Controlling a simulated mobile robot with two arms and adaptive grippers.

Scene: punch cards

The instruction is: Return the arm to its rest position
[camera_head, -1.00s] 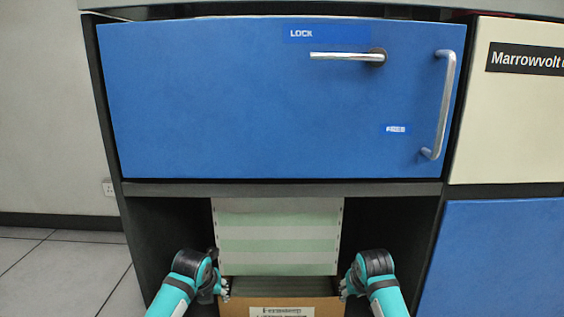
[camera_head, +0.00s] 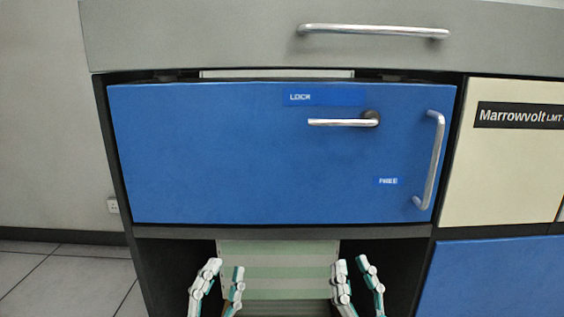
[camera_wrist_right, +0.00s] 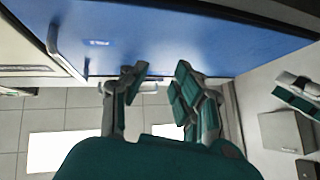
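My left gripper (camera_head: 226,268) is in the lower middle of the head view, fingers pointing up and spread apart, with nothing between them. My right gripper (camera_head: 351,262) is to its right, also with fingers up and apart and empty. Both are in front of the open bay under the blue panel. In the right wrist view the right gripper (camera_wrist_right: 155,75) shows its fingers spread below the blue panel, with no object between them. Part of the left gripper (camera_wrist_right: 298,95) shows at the right edge of that view.
The blue panel (camera_head: 240,160) has a lever handle (camera_head: 340,122) between LOCK and FREE labels, and a vertical handle (camera_head: 430,160). A grey drawer front (camera_head: 200,45) is above. Striped paper (camera_head: 278,262) hangs in the bay. Floor (camera_head: 65,285) is clear at left.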

